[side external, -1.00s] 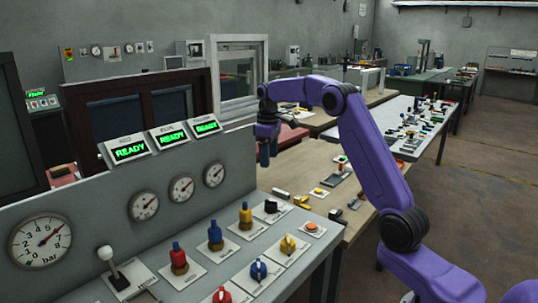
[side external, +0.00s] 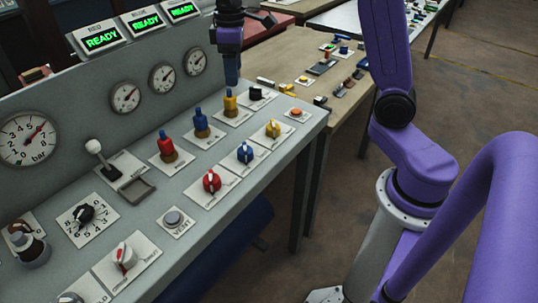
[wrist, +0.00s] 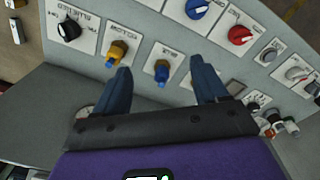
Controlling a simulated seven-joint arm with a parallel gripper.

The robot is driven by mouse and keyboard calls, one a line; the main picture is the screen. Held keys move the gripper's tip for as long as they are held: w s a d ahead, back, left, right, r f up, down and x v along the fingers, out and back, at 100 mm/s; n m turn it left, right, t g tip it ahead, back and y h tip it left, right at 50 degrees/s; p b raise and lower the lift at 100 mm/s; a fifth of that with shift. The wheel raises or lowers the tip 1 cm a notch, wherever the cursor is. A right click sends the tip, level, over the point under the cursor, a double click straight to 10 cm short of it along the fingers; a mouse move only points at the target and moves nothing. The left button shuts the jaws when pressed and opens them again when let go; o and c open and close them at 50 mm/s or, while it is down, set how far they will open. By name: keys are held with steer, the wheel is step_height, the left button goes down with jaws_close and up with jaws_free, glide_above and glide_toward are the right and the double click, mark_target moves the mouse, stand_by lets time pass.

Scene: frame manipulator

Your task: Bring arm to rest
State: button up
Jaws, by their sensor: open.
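My gripper (side external: 231,78) hangs pointing down over the back far end of the grey control panel (side external: 310,122), near the yellow valve (side external: 230,103) and the black knob (side external: 257,93). In the wrist view my gripper (wrist: 161,68) has its two blue fingers spread wide apart with nothing held between them. The blue valve (wrist: 162,70) shows in the gap between the fingers, and the yellow valve (wrist: 116,52) shows beside the left finger. My purple arm reaches in from the right in the side view.
The panel carries a red valve (side external: 166,146), a blue valve (side external: 201,122), a lever (side external: 100,155) and several dials. Three displays (side external: 146,21) read READY. A wooden table (side external: 290,52) with small parts stands behind. Open floor (side external: 480,110) lies at the right.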

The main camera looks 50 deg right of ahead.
steer(key=s+a+f+n, duration=0.1)
steer(key=s+a, duration=0.2)
steer(key=s, duration=0.5)
steer(key=s+a+f+n, duration=0.1)
steer(key=s+a+n, duration=0.1)
steer(key=s+a, duration=0.35)
steer(key=s+d+f+n, duration=0.1)
steer(key=s+d+f, duration=0.1)
steer(key=s, duration=0.6)
steer(key=s+d+f+n, duration=0.1)
steer(key=s+d, duration=0.2)
steer(key=s, duration=0.6)
steer(key=shift+s+f+y, duration=0.25)
steer(key=shift+f+y, duration=0.05)
steer(key=shift+f, duration=0.05)
jaws_close()
